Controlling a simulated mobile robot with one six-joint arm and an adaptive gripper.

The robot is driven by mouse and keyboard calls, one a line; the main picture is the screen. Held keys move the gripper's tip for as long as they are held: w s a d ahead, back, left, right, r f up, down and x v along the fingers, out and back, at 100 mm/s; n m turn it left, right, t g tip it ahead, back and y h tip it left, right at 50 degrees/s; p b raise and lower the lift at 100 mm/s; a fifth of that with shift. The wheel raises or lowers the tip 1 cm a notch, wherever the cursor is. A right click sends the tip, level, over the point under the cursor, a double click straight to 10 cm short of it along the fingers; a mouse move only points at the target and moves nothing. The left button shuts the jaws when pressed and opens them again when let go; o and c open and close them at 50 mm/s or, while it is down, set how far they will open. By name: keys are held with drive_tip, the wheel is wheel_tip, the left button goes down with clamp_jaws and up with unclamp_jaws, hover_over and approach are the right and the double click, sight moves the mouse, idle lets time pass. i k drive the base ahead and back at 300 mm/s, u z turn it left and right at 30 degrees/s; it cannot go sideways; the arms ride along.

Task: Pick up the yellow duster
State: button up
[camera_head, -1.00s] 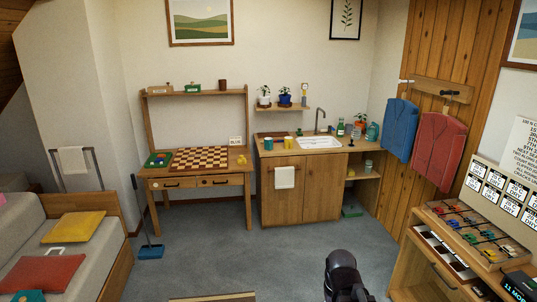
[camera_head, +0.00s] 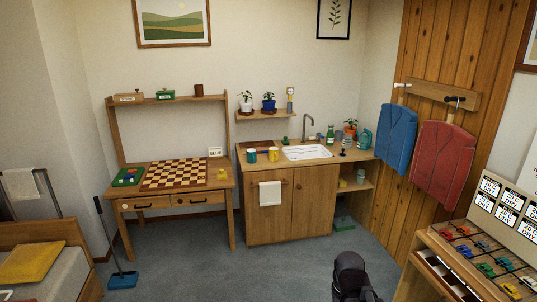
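No yellow item is plainly a duster at this size. A small yellow item (camera_head: 343,183) lies on the open shelf at the right end of the sink cabinet; it may be the duster, but its shape is too small to tell. Another small yellow object (camera_head: 221,174) stands on the right end of the desk, beside the chessboard. A dark rounded part of my arm shows at the bottom, right of centre. No gripper fingers can be made out.
The desk (camera_head: 181,218) and sink cabinet (camera_head: 318,205) stand against the back wall. A blue-headed broom (camera_head: 122,281) stands left of the desk. Grey floor (camera_head: 225,275) is clear between.

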sight(222, 176)
drive_tip(key=u, duration=0.05)
drive_tip(key=i, duration=2.3)
drive_tip(key=u, duration=0.65)
drive_tip(key=i, duration=1.55)
drive_tip(key=u, duration=0.4)
